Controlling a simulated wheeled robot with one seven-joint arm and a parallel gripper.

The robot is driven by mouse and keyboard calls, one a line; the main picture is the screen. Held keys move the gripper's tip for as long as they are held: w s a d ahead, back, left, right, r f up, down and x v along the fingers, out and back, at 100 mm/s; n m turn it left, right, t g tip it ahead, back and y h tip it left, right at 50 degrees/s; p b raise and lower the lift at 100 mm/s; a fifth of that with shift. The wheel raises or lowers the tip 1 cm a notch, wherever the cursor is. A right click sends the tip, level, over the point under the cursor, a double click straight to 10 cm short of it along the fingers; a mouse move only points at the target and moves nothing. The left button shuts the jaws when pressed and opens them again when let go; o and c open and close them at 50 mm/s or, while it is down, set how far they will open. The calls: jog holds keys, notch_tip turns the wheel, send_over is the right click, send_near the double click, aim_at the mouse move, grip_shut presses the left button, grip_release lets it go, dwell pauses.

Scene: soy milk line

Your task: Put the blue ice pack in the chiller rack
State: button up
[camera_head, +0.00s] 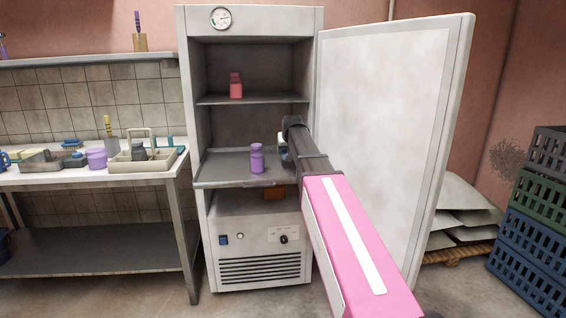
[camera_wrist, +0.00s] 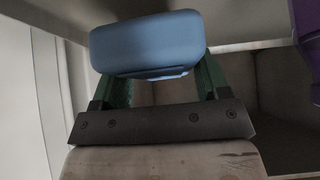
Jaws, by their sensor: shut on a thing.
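The blue ice pack (camera_wrist: 147,45) is between the green fingers of my gripper (camera_wrist: 160,80) in the wrist view, and the gripper is shut on it. In the head view my gripper (camera_head: 284,146) is inside the open chiller (camera_head: 197,120), at the right side, a little above the lower shelf (camera_head: 225,169). My arm hides most of the gripper and the pack there. I cannot tell whether the pack touches the shelf. A purple bottle (camera_head: 257,158) stands on the lower shelf just left of my gripper; its edge also shows in the wrist view (camera_wrist: 308,40).
A red bottle (camera_head: 236,86) stands on the upper shelf (camera_head: 258,99). The chiller door (camera_head: 385,130) is swung open to the right of my arm. A bench (camera_head: 90,178) with a caddy (camera_head: 158,163) and containers is at left. Stacked crates (camera_head: 530,230) are at far right. The left lower shelf is clear.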

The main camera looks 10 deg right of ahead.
aim_at(288, 168)
jog(key=shift+f, duration=2.8)
jog(key=shift+f, duration=0.1)
jog(key=o, duration=1)
jog(key=v, duration=1.2)
